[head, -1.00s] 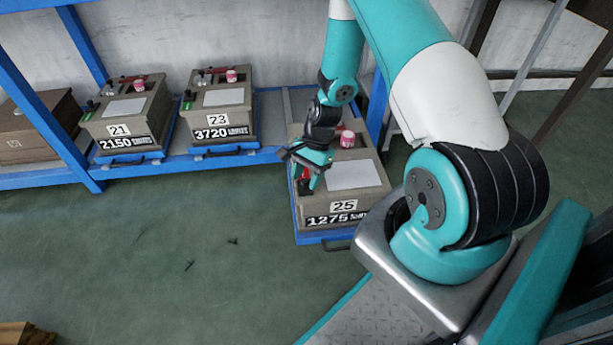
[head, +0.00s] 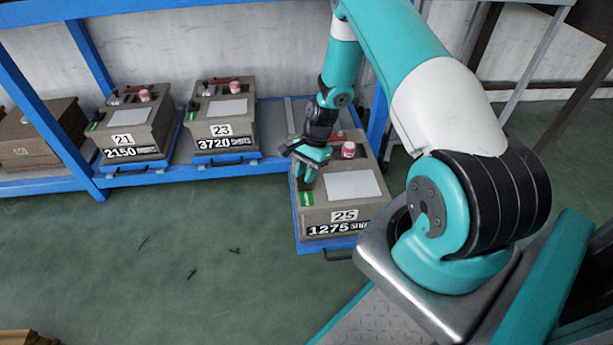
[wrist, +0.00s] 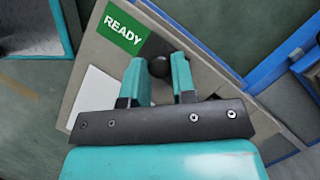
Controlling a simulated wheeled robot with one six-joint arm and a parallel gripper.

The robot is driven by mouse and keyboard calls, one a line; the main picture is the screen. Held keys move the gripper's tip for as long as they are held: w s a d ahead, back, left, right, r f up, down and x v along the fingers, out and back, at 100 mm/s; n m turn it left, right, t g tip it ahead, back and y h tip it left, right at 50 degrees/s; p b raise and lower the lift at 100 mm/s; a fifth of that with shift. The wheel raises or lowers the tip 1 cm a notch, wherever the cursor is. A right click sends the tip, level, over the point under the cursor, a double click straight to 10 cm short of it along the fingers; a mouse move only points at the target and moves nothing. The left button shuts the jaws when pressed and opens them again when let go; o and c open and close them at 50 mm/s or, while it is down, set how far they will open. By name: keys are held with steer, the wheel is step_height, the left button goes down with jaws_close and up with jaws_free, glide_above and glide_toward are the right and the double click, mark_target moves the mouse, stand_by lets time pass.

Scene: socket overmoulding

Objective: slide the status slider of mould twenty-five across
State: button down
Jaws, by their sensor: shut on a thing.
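Mould twenty-five (head: 322,217) is a grey-brown box on a blue pulled-out tray, with plates "25" and "1275" on its front. Its status slider has a dark round knob (wrist: 158,67) in a dark slot. A green "READY" field (wrist: 123,29) shows at one end of the slot; the green also shows in the head view (head: 307,199). My gripper (head: 305,180) is over the mould's left side. The far part of the slot is partly hidden by the fingers.
Mould 21 (head: 152,136) and mould 23 (head: 239,132) stand on the blue rack to the left, both showing green. A pink-capped jar (head: 348,150) stands on mould twenty-five beside my gripper. Blue rack posts (head: 60,135) rise behind. The green floor in front is mostly clear.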

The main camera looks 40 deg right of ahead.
steer(key=c, duration=0.9)
jaws_free()
steer(key=shift+c, duration=0.2)
steer(key=shift+r, duration=0.1)
steer(key=p+v, duration=0.5)
steer(key=v, duration=1.2)
steer(key=shift+a+r, duration=0.1)
steer(key=shift+r, duration=0.1)
